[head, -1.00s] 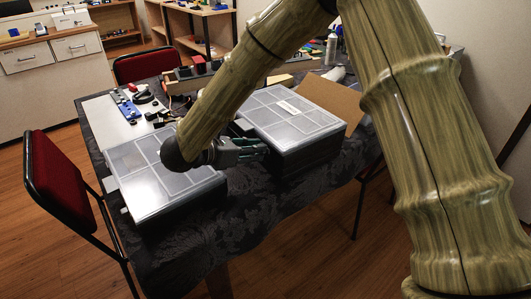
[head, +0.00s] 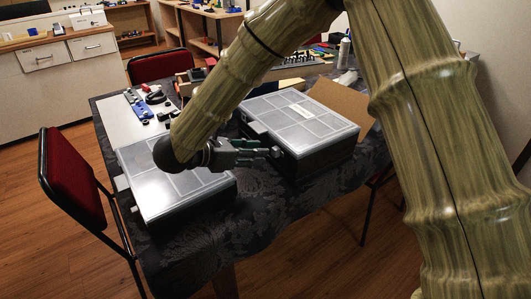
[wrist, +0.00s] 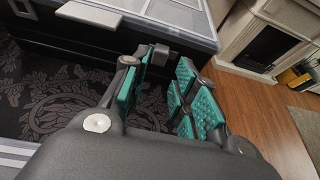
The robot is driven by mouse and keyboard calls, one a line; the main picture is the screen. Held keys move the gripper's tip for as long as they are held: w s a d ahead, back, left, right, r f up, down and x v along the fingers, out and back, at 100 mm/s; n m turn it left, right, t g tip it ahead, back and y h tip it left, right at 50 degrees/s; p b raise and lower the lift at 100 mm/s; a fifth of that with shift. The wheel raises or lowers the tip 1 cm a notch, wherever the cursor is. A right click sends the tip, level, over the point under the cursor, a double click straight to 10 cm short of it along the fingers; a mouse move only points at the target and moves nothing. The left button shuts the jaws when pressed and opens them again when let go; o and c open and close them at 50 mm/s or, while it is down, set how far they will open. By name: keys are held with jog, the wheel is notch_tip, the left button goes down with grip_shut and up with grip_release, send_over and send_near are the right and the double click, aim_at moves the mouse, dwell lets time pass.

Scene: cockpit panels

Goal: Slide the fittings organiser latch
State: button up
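Two flat grey organiser cases with clear, divided lids lie on the table. The right organiser (head: 318,112) has a white label on its lid; I cannot read it. On its side facing my gripper are two small latches, a grey one (head: 258,127) and a nearer one (head: 276,152). In the wrist view, the nearer latch (wrist: 161,54) is dark and lies just beyond the fingertips, between their lines. My gripper (head: 262,152) reaches over the left organiser (head: 150,196) towards that side. Its green-padded fingers (wrist: 162,85) are apart, with nothing between them. I see no contact with the latch.
The table's dark patterned cloth (head: 262,195) is bare between and in front of the organisers. A white board (head: 130,118) with small parts lies at the back left. A red chair (head: 75,175) stands at the left.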

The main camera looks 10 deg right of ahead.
jog(key=v, duration=0.6)
jog(key=shift+a+r, duration=0.1)
jog(key=shift+a, duration=0.1)
